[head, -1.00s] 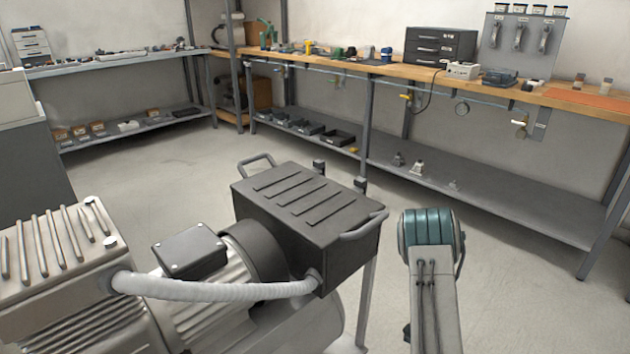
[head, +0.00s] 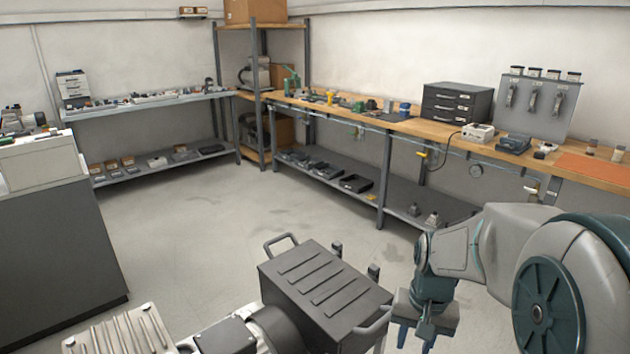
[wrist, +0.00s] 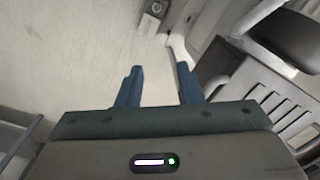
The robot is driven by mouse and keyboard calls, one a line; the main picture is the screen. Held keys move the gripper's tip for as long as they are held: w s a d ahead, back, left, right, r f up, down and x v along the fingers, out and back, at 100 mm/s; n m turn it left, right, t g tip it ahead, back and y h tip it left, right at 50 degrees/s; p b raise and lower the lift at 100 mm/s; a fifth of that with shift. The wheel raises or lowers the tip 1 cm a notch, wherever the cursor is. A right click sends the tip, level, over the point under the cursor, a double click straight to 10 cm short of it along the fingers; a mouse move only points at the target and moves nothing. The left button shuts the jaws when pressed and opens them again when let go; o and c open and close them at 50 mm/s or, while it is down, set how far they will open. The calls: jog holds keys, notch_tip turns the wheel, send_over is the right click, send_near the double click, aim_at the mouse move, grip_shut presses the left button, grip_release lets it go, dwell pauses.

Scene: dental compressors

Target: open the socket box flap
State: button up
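I cannot make out a socket box flap for certain in either view. In the wrist view, a small grey box-like fitting (wrist: 152,18) with a dark round spot stands at the top edge, ahead of my fingers; I cannot tell whether it is the socket box. My gripper (wrist: 160,72) is open, with two blue fingers apart and nothing between them. It also shows in the head view (head: 415,340), pointing down to the right of the black ribbed box (head: 325,285) of the compressor.
The compressor's ribbed metal head (head: 120,335) is at the bottom left. A long workbench (head: 400,125) with tools runs along the back wall. A grey cabinet (head: 55,240) stands at the left. The floor (head: 200,225) between is clear.

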jog(key=s+a+r+n+t+p, duration=0.1)
jog(key=s+a+r+p, duration=0.1)
jog(key=s+r+p, duration=0.2)
jog(key=s+a+r+n+t+p, duration=0.1)
jog(key=s+r+p, duration=0.3)
jog(key=r, duration=0.7)
jog(key=shift+s+a+r+n+t+h, duration=0.3)
jog(key=shift+s+a+n, duration=0.1)
jog(key=shift+s+n, duration=0.2)
jog(key=shift+s+r+p, duration=0.25)
jog(key=shift+s+p, duration=0.05)
jog(key=shift+c, duration=0.5)
jog(key=shift+s+a, duration=0.1)
jog(key=shift+s, duration=0.05)
grip_shut()
